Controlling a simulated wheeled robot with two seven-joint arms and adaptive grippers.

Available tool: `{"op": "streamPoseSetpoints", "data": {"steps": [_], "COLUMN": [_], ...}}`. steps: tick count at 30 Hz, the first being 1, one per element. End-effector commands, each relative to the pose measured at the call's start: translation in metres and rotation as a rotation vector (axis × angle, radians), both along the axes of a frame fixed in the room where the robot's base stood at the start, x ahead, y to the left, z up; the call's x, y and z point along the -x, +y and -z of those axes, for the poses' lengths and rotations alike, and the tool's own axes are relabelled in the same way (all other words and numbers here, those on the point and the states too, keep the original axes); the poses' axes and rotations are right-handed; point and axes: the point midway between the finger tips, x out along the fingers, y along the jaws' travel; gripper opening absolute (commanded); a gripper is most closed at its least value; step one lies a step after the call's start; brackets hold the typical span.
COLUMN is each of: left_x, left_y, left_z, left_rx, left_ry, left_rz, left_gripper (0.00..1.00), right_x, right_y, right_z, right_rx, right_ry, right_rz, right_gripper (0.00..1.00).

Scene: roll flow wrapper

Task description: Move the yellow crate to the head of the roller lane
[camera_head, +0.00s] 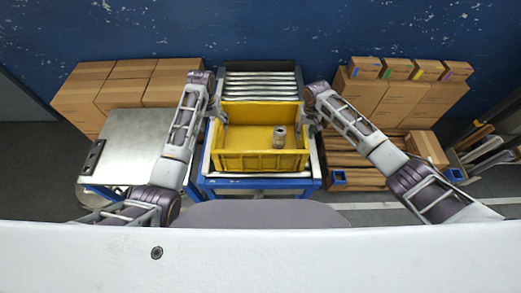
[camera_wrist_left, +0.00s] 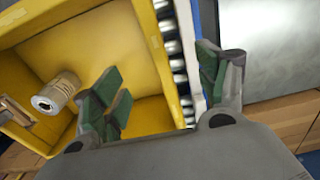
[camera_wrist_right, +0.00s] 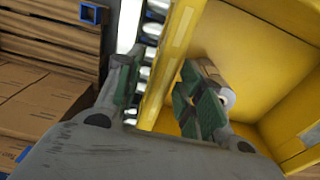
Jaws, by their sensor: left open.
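My left gripper (camera_head: 217,108) is open at the crate's left wall. In the left wrist view, its green-padded fingers (camera_wrist_left: 160,75) stand either side of that wall (camera_wrist_left: 152,40), with a gap. My right gripper (camera_head: 311,117) is at the right wall. In the right wrist view, its fingers (camera_wrist_right: 158,75) are apart with the wall (camera_wrist_right: 172,60) between them; no clear contact shows. The can (camera_wrist_right: 215,88) is partly hidden behind a finger there.
More boxes (camera_head: 400,100) on pallets stand on the right, with small coloured-label boxes on top.

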Motion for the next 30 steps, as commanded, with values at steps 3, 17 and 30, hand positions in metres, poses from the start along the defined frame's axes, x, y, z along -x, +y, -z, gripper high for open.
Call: {"op": "streamPoseSetpoints", "data": {"steps": [3,17,30], "left_x": [-0.001,0.000,0.000], "left_y": [0.000,0.000,0.000], "left_z": [-0.019,-0.073,-0.078], "left_rx": [0.000,0.000,0.000], "left_ry": [-0.003,0.000,0.001], "left_rz": [0.000,0.000,0.000], "left_gripper": [0.74,0.74,0.74], "right_x": [0.000,0.000,0.000], "right_y": [0.000,0.000,0.000], "right_z": [0.000,0.000,0.000], "right_rx": [0.000,0.000,0.000], "right_ry": [0.000,0.000,0.000], "right_rz": [0.000,0.000,0.000], "right_gripper": [0.38,0.38,0.42]}}
